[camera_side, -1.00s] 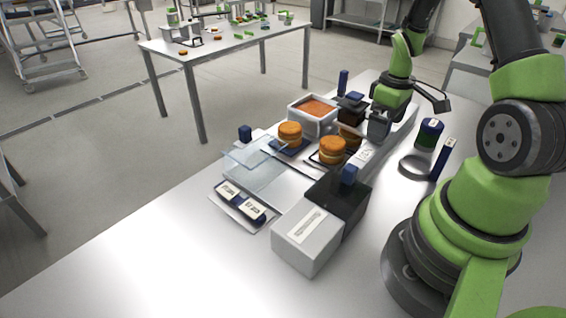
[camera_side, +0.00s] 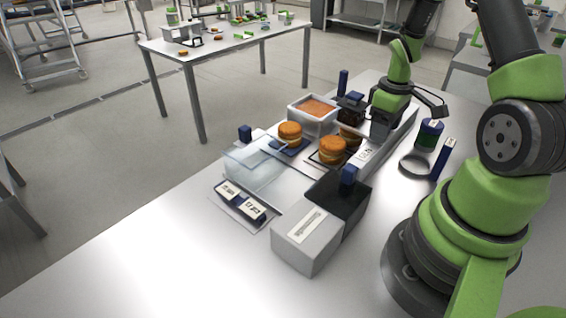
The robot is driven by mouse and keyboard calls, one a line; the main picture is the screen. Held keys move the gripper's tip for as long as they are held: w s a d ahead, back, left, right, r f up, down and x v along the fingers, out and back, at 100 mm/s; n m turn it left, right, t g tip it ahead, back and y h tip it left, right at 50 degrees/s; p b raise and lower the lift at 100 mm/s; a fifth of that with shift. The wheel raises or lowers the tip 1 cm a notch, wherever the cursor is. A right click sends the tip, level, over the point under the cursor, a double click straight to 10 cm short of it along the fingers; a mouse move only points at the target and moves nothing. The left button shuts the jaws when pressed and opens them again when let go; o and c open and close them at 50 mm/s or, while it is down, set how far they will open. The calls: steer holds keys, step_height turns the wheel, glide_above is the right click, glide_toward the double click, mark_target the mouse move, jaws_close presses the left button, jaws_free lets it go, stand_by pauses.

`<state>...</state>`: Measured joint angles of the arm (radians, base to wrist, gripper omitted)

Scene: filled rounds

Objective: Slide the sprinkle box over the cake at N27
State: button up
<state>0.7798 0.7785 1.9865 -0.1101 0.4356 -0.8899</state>
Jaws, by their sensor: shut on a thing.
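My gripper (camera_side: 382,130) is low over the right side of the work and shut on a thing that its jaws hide. Beside it on the left is a dark box with a blue top (camera_side: 353,98), above a brown round cake (camera_side: 349,131) that is partly covered. Two orange-brown cakes stand in the open, one at the left (camera_side: 290,132) and one nearer (camera_side: 333,150). A white labelled strip (camera_side: 366,156) lies just below the gripper. I cannot read N27 on any label, and I cannot tell for sure which box is the sprinkle box.
A white tray with orange filling (camera_side: 315,105) stands behind the cakes. A grey box (camera_side: 305,243) and a black box (camera_side: 338,197) stand in front. The near left table is bare.

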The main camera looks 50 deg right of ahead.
steer(key=shift+d, duration=0.85)
stand_by(0.3)
steer(key=o, duration=0.9)
steer(key=shift+r, duration=3.55)
